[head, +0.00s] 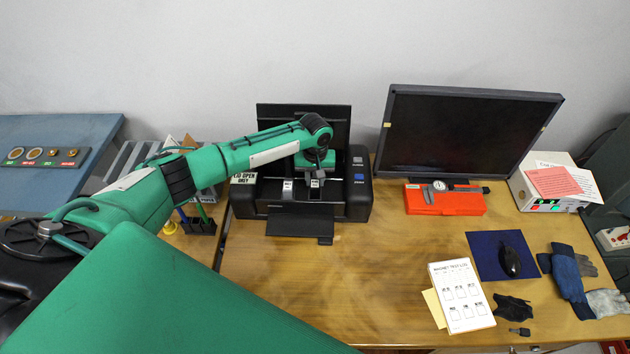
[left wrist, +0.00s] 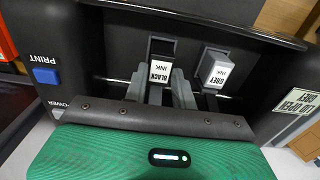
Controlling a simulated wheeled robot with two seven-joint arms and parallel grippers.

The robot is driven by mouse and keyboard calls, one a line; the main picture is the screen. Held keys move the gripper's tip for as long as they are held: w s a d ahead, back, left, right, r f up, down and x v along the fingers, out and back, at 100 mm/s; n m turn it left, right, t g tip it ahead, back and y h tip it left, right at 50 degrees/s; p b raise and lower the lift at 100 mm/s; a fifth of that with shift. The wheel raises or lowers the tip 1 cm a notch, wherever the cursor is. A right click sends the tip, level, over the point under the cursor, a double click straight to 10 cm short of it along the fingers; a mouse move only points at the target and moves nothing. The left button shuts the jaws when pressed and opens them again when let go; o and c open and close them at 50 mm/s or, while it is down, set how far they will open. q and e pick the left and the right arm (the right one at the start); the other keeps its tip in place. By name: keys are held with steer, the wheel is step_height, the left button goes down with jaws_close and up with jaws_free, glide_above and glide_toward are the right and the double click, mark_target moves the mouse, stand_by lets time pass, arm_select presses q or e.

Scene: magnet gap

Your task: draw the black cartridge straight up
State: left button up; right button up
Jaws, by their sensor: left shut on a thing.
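The black cartridge (left wrist: 161,70), with a white label reading BLACK INK, stands in the open printer (head: 357,198). My left gripper (left wrist: 163,88) reaches down over it and is shut on it, one grey finger on each side. In the head view my left gripper (head: 317,174) hides much of the black cartridge (head: 316,184). Its lower end is hidden, so I cannot tell how deep it sits. The grey cartridge (left wrist: 213,72) stands beside it, apart from the fingers; it also shows in the head view (head: 288,188). My right gripper is not in view.
The printer's raised lid (head: 335,115) stands behind my gripper. A monitor (head: 460,130) and an orange case (head: 445,202) with a caliper are to the right. A pen holder (head: 199,226) is at the left. The desk in front of the printer is clear.

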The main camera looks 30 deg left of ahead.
mark_target(315, 184)
arm_select(q)
step_height(315, 184, up, 6)
steer(key=p, duration=0.5)
steer(key=shift+f, duration=0.15)
